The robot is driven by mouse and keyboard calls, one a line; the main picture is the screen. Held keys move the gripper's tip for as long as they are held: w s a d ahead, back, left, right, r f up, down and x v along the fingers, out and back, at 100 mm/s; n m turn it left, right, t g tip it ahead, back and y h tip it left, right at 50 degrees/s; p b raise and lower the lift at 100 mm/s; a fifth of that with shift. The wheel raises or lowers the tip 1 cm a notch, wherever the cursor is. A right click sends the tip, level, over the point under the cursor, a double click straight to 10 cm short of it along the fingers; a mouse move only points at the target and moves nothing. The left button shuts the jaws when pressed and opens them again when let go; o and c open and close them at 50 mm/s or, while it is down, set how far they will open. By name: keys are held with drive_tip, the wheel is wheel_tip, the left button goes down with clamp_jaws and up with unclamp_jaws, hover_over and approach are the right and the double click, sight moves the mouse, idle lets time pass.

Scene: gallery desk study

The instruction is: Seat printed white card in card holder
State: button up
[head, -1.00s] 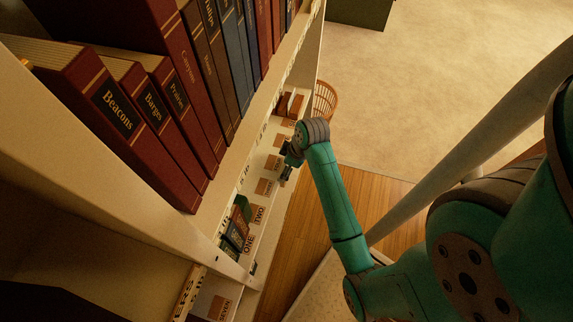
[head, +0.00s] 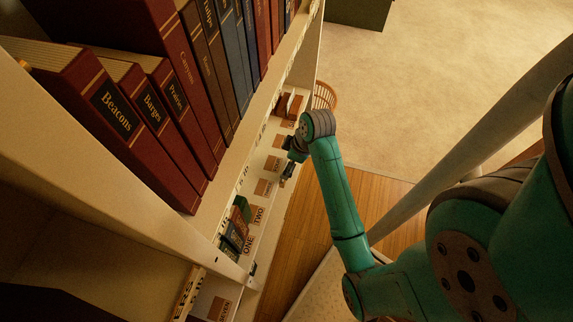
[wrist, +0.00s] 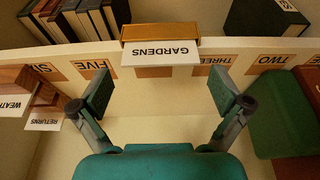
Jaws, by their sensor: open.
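In the wrist view, a white card (wrist: 161,53) printed GARDENS appears upside down. It meets a brown-gold card holder (wrist: 160,31) at the shelf's edge; I cannot tell how deeply it sits in it. My gripper (wrist: 161,90) is open and empty, with one finger on each side below the card and apart from it. In the head view my gripper (head: 288,170) is small and partly hidden by my wrist, beside the shelf front. The card and holder cannot be made out there.
Orange number labels, such as FIVE (wrist: 91,68) and TWO (wrist: 277,61), line the shelf edge. Wooden blocks with WEATHER and RETURNS cards (wrist: 44,124) lie at left. A green book (wrist: 277,112) is at right. Dark books stand behind.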

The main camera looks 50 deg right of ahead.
drive_tip(key=s+a+m+t+h, duration=0.3)
drive_tip(key=s+a+t, duration=0.2)
drive_tip(key=s+a, duration=0.7)
drive_tip(key=s+a+r+t+y, duration=0.1)
drive_tip(key=s+a+r+t, duration=0.2)
drive_tip(key=s+r, duration=0.3)
drive_tip(key=s+a+r+m+t, duration=0.1)
drive_tip(key=s+a+r+t, duration=0.2)
drive_tip(key=r, duration=0.7)
drive_tip(key=s+a, duration=0.1)
drive_tip(key=s, duration=0.1)
drive_tip(key=shift+s+a+t+y, duration=0.3)
drive_tip(key=shift+s+a+y, duration=0.05)
drive_tip(key=shift+a+y, duration=0.05)
